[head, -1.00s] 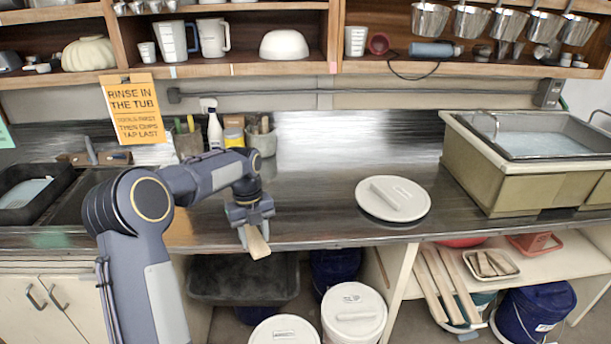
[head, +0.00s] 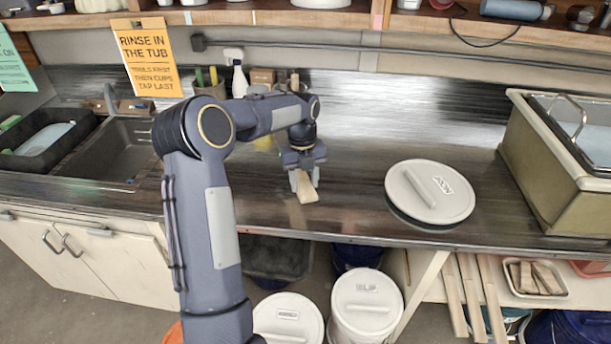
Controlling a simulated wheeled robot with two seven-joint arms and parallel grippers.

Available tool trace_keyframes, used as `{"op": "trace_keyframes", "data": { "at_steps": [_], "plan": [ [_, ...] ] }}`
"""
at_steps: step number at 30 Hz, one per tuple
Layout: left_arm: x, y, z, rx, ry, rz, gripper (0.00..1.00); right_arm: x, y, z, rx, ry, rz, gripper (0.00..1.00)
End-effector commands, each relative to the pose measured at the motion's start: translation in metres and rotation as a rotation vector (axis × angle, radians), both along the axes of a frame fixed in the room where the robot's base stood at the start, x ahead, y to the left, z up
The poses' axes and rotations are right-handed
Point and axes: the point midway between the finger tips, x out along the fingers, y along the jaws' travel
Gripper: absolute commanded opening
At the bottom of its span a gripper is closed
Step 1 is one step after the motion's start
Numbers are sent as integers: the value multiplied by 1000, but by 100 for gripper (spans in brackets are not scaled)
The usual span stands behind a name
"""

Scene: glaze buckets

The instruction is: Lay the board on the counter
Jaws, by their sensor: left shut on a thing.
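My left gripper (head: 304,172) is shut on a pale wooden board (head: 307,192), of which only a short end shows below the fingers. The rest of the board is hidden by the gripper or seen end-on. The board is over the dark metal counter (head: 350,205), near its front edge and left of the round white lid. I cannot tell whether it touches the counter. My right gripper is not in view.
A round white lid (head: 430,192) lies on the counter to the right, and a beige tub (head: 545,160) stands beyond it. A sink (head: 118,150) is at the left. Lidded buckets (head: 366,300) and wooden slats (head: 472,295) are below.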

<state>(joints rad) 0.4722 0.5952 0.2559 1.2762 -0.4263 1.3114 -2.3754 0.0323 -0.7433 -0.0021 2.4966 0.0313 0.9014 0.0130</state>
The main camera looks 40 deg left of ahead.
Motion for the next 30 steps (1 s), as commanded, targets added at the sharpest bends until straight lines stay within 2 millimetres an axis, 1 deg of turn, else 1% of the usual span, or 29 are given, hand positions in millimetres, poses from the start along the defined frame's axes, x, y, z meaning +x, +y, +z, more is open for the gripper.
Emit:
{"op": "trace_keyframes", "data": {
  "at_steps": [3,13,22,30],
  "plan": [
    [0,0,-17,1,1,0,9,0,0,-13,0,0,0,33],
    [0,0,-50,1,-1,0,9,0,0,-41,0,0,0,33],
    [0,0,-73,1,-1,0,9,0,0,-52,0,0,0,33],
    [0,0,-77,1,-1,0,9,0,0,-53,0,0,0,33]
  ]
}}
